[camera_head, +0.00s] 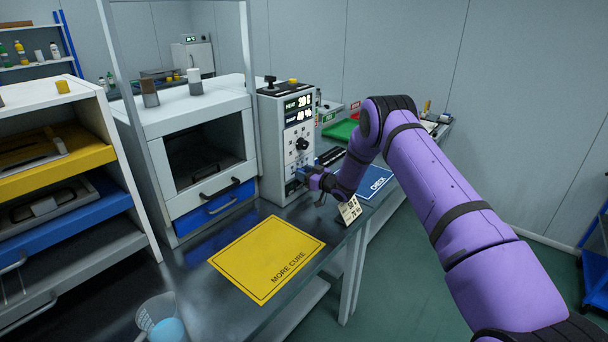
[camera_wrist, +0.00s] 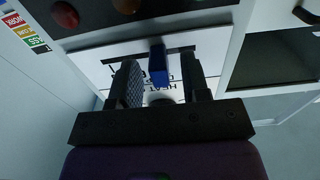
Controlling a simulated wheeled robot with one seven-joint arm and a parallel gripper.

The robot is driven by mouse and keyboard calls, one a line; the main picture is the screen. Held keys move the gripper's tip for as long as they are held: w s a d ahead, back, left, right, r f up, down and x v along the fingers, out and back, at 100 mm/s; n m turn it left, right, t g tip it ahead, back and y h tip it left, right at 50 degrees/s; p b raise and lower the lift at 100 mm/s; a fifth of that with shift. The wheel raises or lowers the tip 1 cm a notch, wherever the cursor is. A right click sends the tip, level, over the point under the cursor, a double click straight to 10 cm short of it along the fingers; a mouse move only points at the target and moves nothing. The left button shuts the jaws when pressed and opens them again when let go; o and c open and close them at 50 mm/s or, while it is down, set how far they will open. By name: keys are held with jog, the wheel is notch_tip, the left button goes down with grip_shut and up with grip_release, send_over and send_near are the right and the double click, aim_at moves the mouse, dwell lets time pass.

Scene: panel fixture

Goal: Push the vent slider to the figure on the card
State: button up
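The vent slider (camera_wrist: 158,66) is a small blue block on a dark slot across a white label in the wrist view. My gripper (camera_wrist: 161,80) is in front of it, with its two dark fingers apart. The slider shows between the fingertips, with a gap on each side; I cannot tell whether either finger touches it. In the head view my gripper (camera_head: 308,174) is at the lower part of the control panel (camera_head: 283,125) and hides the slider. The card (camera_head: 350,210) is a small cream tent on the bench; its figures are too small to read surely.
A white oven (camera_head: 190,113) stands left of the panel. A yellow mat marked MORE CURE (camera_head: 265,255) lies in front, and a blue mat (camera_head: 378,181) lies to the right. A clear cup (camera_head: 160,318) is at the near edge. Knobs (camera_wrist: 65,14) lie beside the slider label.

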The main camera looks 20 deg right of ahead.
aim_at(297, 162)
jog(key=r, duration=0.3)
jog(key=shift+s+r, duration=0.25)
jog(key=shift+r, duration=0.1)
jog(key=s+r, duration=0.1)
jog(key=s, duration=1.4)
jog(key=shift+s+a+r, duration=0.15)
jog(key=shift+s+a, duration=0.05)
jog(key=shift+s, duration=0.05)
notch_tip(297, 162, up, 14)
jog(key=d+m+h, duration=0.1)
jog(key=d+h, duration=0.2)
jog(key=h, duration=0.2)
jog(key=s+d+r+m+g+h, duration=0.25)
jog(key=s+r+h, duration=0.25)
jog(key=s+r, duration=0.7)
jog(key=s+r+m+g, duration=0.2)
jog(key=s+r+g, duration=0.1)
jog(key=s, duration=1.5)
jog(key=s+r+m+g, duration=0.1)
jog(key=s+r+g, duration=0.2)
jog(key=s, duration=1.5)
jog(key=shift+a+r+m+g+h, duration=0.3)
jog(key=shift+a+r+m+g, duration=0.05)
jog(key=shift+a+g, duration=0.1)
